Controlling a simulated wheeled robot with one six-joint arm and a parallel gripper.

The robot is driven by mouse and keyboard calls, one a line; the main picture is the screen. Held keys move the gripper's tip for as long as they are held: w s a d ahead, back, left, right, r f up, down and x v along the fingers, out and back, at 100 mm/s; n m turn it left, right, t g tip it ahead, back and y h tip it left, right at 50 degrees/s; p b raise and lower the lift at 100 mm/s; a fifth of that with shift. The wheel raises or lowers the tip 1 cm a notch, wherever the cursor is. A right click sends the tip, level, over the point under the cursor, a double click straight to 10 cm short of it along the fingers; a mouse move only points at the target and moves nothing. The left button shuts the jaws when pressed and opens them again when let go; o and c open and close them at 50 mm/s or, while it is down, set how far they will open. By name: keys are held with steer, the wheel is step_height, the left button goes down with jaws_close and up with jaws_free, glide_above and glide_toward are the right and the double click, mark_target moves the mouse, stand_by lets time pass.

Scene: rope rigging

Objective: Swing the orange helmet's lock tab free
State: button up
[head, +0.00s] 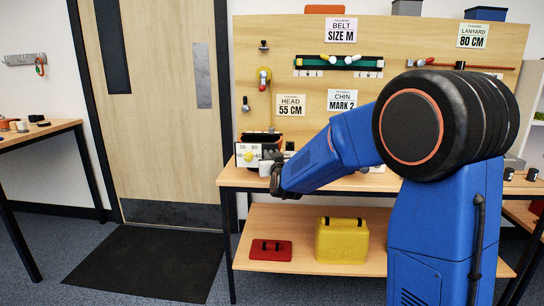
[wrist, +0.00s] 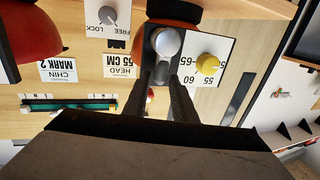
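The orange helmet (wrist: 172,10) is cut by the top edge in the wrist view, which is upside down. A dark grey bracket with a pale round knob (wrist: 168,42) stands in front of the helmet, beside the plate. I cannot tell which part is the lock tab. My gripper (wrist: 167,76) has its fingers apart, tips at the bracket's lower part; contact is unclear. In the head view, my gripper (head: 271,176) is right of the plate, partly hidden.
A FREE/LOCK dial plate (wrist: 108,17) and another red-orange shell (wrist: 28,42) are close by in the wrist view. A pegboard (head: 300,105) with labels and a belt rises behind the bench (head: 235,180). The shelf below holds a yellow case (head: 342,242) and red item (head: 270,250).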

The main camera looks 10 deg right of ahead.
jaws_close()
steer(key=s+d+f+m+t+h, duration=0.1)
steer(key=d+f+m+t+h, duration=0.1)
steer(key=m, duration=1.4)
steer(key=shift+s+d+f+h, duration=0.3)
steer(key=shift+d+f+h, duration=0.5)
steer(key=shift+d+f, duration=0.5)
steer(key=shift+o, duration=2.1)
jaws_free()
